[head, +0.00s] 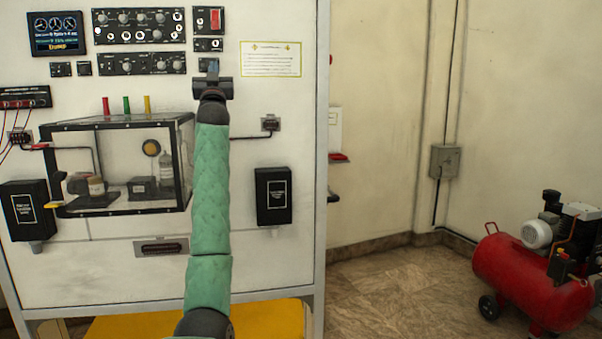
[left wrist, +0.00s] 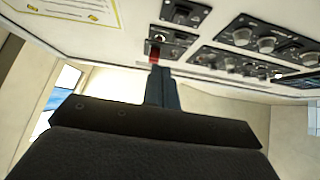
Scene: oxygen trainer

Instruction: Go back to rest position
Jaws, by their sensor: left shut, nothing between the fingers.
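My left gripper (head: 211,68) is raised in front of the upper part of the trainer panel (head: 150,232), at the end of my green-sleeved arm. It is shut and empty. In the left wrist view its closed fingers (left wrist: 161,82) point at a small panel module with a red part (left wrist: 154,56), and I cannot tell whether they touch it. In the head view a red switch module (head: 209,20) sits just above the gripper. My right gripper is not in view.
A clear-sided box (head: 120,122) with several small items juts from the panel, left of my arm. Black boxes (head: 272,196) hang on the panel. A red compressor (head: 520,265) stands on the floor at the right. The floor (head: 400,290) between them is clear.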

